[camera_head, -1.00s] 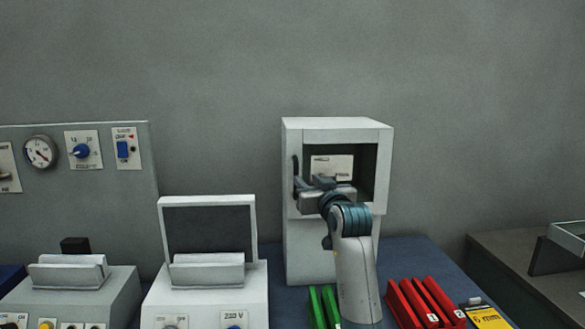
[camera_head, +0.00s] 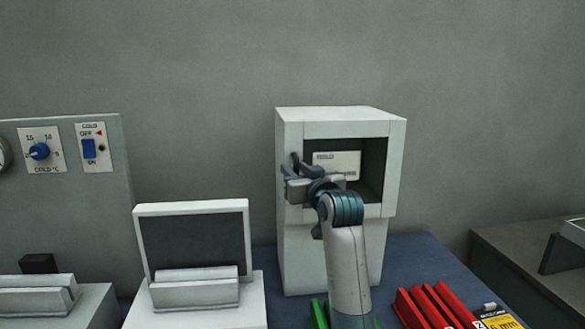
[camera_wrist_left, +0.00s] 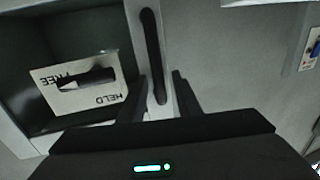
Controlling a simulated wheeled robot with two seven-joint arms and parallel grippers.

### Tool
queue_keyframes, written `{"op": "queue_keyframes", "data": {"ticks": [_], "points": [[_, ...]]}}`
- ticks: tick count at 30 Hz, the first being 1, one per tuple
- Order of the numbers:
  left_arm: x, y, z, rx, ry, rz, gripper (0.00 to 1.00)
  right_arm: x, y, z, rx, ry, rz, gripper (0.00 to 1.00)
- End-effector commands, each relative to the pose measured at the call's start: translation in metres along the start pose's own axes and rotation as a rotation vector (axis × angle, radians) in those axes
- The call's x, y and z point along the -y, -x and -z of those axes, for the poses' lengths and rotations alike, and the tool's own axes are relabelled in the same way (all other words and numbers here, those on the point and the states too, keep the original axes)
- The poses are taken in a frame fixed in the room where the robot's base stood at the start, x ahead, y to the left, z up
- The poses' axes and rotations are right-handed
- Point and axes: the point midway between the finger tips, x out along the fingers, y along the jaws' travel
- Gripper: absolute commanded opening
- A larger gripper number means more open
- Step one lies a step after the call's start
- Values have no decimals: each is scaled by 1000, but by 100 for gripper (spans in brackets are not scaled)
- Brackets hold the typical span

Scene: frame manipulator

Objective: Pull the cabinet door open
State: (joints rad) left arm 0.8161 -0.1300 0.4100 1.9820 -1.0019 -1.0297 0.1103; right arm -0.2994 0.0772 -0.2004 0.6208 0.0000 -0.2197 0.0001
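The white cabinet (camera_head: 296,250) stands upright on the blue bench top. Its framed front (camera_head: 345,129) looks flush with the body, and a dark recess shows within the frame. The black upright handle (camera_wrist_left: 152,55) is on the frame's left side in the head view. My left gripper (camera_head: 303,168) is at that handle. In the left wrist view its dark fingers (camera_wrist_left: 160,92) are apart, one on each side of the handle's lower part, with gaps showing. A plate marked FREE and HELD (camera_wrist_left: 80,85) with a black lever shows in the recess. My right gripper is not in view.
A white device with a dark screen (camera_head: 197,245) stands left of the cabinet. Red bars (camera_head: 432,306) and green bars (camera_head: 319,314) lie in front, with a yellow label at right. A control panel (camera_head: 75,195) is at far left. Bare wall is behind.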

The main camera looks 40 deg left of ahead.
Motion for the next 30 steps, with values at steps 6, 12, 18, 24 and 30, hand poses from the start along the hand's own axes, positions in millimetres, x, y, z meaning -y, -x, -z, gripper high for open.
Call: {"op": "queue_keyframes", "data": {"ticks": [6,12,18,24,30], "points": [[0,1,0,0,0,0,31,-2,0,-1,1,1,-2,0],[0,1,0,0,0,0,19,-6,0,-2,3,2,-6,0],[0,1,0,0,0,0,0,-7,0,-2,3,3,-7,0],[0,1,0,0,1,6,0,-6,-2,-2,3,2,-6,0],[1,1,-3,1,1,43,0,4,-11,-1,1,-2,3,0]]}}
